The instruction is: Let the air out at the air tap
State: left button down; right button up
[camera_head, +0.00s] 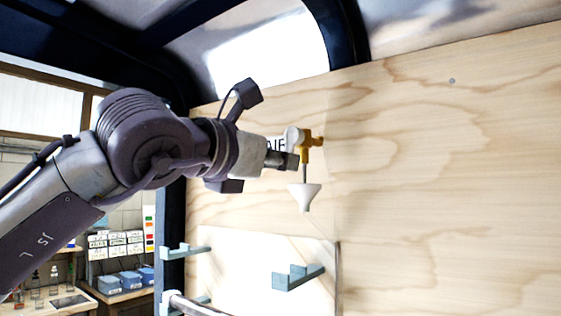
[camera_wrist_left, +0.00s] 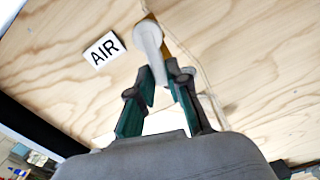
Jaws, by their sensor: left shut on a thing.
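The air tap (camera_head: 317,142) is a brass-yellow fitting on the plywood wall, with a white handle (camera_head: 293,138) at its front and a white funnel-shaped piece (camera_head: 304,196) hanging below on a thin stem. My left gripper (camera_head: 291,161) is at the tap, its fingers against the handle. In the left wrist view the handle (camera_wrist_left: 149,42) shows as a white rounded lever running down between the fingertips of my gripper (camera_wrist_left: 160,80), which is shut on it. The gripper partly covers the AIR label (camera_head: 275,144); the label shows whole in the left wrist view (camera_wrist_left: 104,49). My right gripper is not in view.
Pale blue brackets (camera_head: 298,277) stick out from the wall below the tap. A metal rail (camera_head: 195,305) is at the bottom. A workbench with blue bins (camera_head: 122,283) stands at the lower left. The plywood wall (camera_head: 450,170) to the right is clear.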

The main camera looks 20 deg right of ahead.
pick_arm(q)
jog(key=shift+w+a+r+m+p, duration=0.35)
jog(key=shift+r+m, duration=0.3)
jog(key=shift+m, duration=1.85)
jog(key=shift+w+a+r+m+p, duration=0.35)
jog(key=shift+r+m+p, duration=0.2)
jog(key=shift+m, duration=1.95)
jog(key=shift+w+a+r+m+p, duration=0.35)
jog(key=shift+r+m, duration=0.35)
jog(key=shift+m, duration=1.8)
jog(key=shift+w+d, duration=0.1)
jog(key=c, duration=1.1)
grip_release()
jog(key=v, duration=1.2)
